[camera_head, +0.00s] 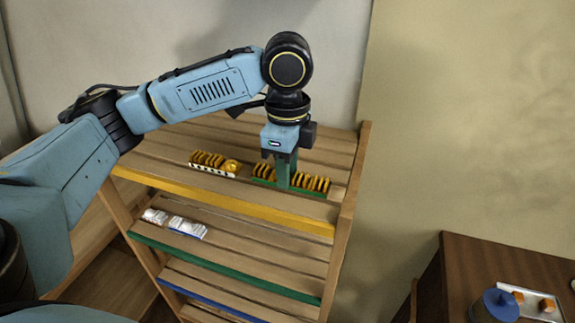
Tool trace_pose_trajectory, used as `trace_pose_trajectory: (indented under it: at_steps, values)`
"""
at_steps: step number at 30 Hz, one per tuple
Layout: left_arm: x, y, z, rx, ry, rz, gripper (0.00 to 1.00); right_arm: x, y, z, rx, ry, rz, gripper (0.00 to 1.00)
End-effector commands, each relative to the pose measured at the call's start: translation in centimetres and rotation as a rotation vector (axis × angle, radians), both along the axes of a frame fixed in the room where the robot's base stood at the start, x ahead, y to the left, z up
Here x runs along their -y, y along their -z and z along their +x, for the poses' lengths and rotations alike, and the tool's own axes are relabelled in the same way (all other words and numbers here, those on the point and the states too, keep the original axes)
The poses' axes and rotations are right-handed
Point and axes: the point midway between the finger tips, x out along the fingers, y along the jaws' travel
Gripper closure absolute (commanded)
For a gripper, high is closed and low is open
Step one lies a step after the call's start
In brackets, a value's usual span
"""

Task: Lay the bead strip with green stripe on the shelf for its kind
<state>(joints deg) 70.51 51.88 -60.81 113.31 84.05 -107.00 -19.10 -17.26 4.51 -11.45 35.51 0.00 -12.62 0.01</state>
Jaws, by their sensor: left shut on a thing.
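The bead strip with green stripe (316,187) is a row of orange-yellow pieces on a green base. It is at the right part of the top shelf. My left gripper (286,176) points down over its middle and is shut on it. The fingers hide part of its middle. I cannot tell if the strip touches the boards or is just above them. The wooden rack has a top shelf with a yellow edge (222,201), a shelf with a green edge (225,269) below, and one with a blue edge (210,302) lower. My right gripper is not in view.
Another strip of orange-yellow pieces (213,164) with a pale, dark-marked front lies left on the top shelf. Two white packs (187,227) lie left on the green-edged shelf; its right part is clear. A dark table (461,262) at right holds a blue-lidded pot (496,305) and white tray (530,312).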

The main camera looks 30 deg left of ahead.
Motion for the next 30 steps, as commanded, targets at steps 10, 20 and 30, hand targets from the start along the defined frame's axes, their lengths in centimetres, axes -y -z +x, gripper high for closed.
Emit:
trace_pose_trajectory:
  at_steps: [10,20,30]
  values:
    - [0.0,0.4,0.0,-0.001,0.000,0.001,0.60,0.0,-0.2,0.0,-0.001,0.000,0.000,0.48]
    - [0.0,0.3,0.0,-0.001,0.000,0.001,0.48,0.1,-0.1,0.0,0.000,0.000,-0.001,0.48]
    - [0.0,-3.6,0.1,0.003,0.000,-0.001,0.48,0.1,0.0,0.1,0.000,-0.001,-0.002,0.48]
